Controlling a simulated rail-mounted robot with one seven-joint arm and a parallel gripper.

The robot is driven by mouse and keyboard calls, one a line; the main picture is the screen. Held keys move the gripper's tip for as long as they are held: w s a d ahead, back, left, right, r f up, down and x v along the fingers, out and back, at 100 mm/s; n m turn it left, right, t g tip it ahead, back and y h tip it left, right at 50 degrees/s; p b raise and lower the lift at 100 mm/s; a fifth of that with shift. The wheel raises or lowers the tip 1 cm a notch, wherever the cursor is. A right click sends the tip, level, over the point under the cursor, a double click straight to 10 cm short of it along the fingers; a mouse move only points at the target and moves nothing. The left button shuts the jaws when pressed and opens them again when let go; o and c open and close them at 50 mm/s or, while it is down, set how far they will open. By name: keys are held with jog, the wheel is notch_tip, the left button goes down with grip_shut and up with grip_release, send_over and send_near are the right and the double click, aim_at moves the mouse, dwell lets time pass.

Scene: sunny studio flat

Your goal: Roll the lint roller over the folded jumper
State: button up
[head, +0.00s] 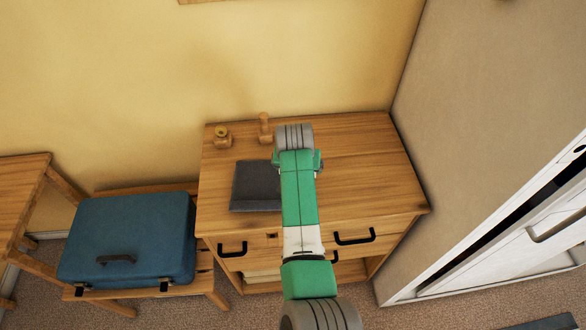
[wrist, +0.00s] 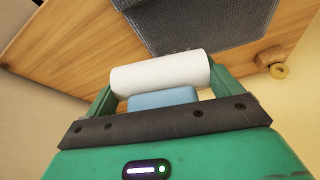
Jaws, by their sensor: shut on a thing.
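The folded jumper (head: 255,188) is a flat dark grey square on the left part of the wooden dresser top. In the wrist view the jumper (wrist: 205,22) shows as grey knit at the top, beyond the roller. The lint roller (wrist: 150,73), a white cylinder with a blue part (wrist: 163,97) below it, lies across between my green fingers. My gripper (wrist: 161,84) is shut on it. The roller appears apart from the jumper's visible area, but I cannot tell its height. In the head view my arm hides the gripper, the roller and the jumper's right edge.
Two small wooden objects, a squat one (head: 222,138) and a taller one (head: 264,128), stand at the dresser's back left. The dresser top (head: 365,170) is clear on the right. A blue suitcase (head: 130,235) rests on a low stand at left. Walls stand behind and right.

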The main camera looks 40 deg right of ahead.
notch_tip(320, 180, up, 8)
jog(key=p, duration=0.7)
jog(key=shift+r, duration=0.15)
dwell(0.4)
jog(key=s+a+f+n+t+y, duration=0.15)
jog(key=a+n, duration=0.35)
jog(key=a, duration=1.3)
jog(key=s+a+f+n+y, duration=0.25)
jog(key=a+n, duration=0.25)
jog(key=a, duration=1.4)
jog(key=s+f+p+v, duration=0.1)
jog(key=s+p+v, duration=0.2)
jog(key=p+v, duration=1.1)
jog(key=shift+a+h+p, duration=0.3)
jog(key=shift+a+p, duration=0.2)
jog(key=shift+p, duration=0.15)
